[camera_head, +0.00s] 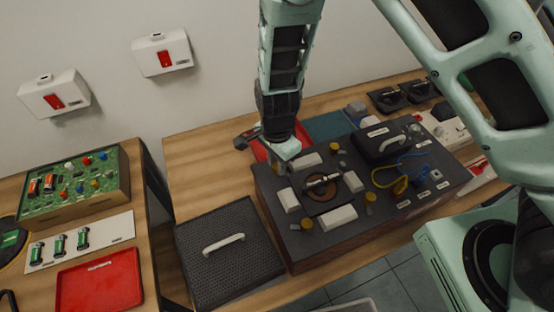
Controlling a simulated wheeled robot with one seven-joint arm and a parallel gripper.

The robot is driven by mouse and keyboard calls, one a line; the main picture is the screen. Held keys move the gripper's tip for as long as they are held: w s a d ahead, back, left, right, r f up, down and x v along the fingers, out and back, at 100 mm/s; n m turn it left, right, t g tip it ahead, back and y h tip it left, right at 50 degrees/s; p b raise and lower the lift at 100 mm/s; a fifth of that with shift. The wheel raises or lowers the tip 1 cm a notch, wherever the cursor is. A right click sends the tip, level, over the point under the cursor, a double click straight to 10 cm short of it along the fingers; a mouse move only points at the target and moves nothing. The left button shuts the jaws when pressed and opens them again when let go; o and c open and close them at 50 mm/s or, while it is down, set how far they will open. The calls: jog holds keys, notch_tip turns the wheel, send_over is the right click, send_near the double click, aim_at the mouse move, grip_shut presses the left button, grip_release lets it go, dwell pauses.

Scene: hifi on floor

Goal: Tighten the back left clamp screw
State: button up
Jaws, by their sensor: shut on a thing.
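A dark fixture block (272,222) stands on the wooden table. Several white clamp blocks sit around a dark square part (325,204) in its middle, with a short dark cylinder (322,184) on it. Yellow clamp screws show at the back right (334,147), the front right (370,198) and the front left (307,224). My gripper (279,165) points down at the back left corner of the fixture, shut at the place of the back left clamp screw. The gripper hides that screw, so its turn and seating cannot be seen.
A black case (380,138) and yellow and blue cables (402,180) lie on the right of the block. A dark grille cover with a white handle (224,262) lies to the left.

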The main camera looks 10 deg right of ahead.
jog(key=shift+w, duration=0.1)
jog(key=o, duration=1)
jog(key=shift+r, duration=0.1)
notch_tip(320, 180, up, 17)
jog(key=shift+r+b, duration=0.15)
jog(key=shift+b, duration=0.7)
